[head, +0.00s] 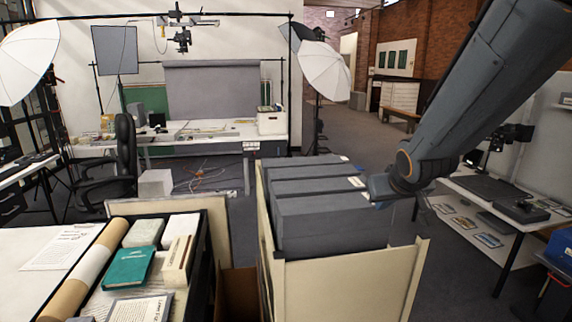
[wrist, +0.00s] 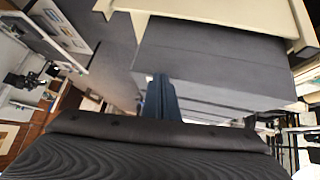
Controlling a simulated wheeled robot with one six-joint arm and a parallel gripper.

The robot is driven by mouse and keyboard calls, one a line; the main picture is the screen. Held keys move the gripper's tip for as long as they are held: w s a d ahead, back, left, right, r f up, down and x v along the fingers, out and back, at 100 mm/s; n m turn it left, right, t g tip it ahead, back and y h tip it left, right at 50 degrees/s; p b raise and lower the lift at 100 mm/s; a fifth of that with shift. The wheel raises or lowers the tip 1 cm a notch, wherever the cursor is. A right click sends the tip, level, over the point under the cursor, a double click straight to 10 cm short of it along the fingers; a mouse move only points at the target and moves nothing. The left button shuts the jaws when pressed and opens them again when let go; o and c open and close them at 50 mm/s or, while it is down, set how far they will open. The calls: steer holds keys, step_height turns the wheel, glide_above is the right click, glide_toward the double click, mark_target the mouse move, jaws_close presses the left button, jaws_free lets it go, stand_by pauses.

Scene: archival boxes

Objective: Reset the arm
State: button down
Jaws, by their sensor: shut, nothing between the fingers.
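My arm comes down from the upper right of the head view and ends just right of the grey archival boxes (head: 332,222). The end of it is small there and partly hard to make out. In the wrist view my gripper (wrist: 161,84) shows as dark blue fingers, shut together with nothing between them. The grey boxes also show in the wrist view (wrist: 210,60), beyond the fingers. Several of these boxes stand in a row inside an open cream crate (head: 350,290), whose wall also shows in the wrist view (wrist: 225,8).
A tray at lower left holds a teal book (head: 129,267), a brown tube (head: 88,270) and pale boxes. A desk with a black chair (head: 125,150) stands behind. Open floor lies between crate and table.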

steer(key=s+a+f+m+g, duration=0.1)
steer(key=s+a+f+g, duration=0.15)
steer(key=s+f, duration=0.5)
steer(key=s+a+f+g, duration=0.2)
steer(key=s+f+g, duration=0.2)
steer(key=s, duration=0.7)
step_height(320, 180, down, 12)
steer(key=g+b, duration=0.1)
steer(key=b, duration=0.9)
steer(key=shift+s+r+g+y, duration=0.25)
steer(key=shift+s+g+y, duration=0.1)
steer(key=shift+s, duration=0.1)
steer(key=shift+a, duration=0.1)
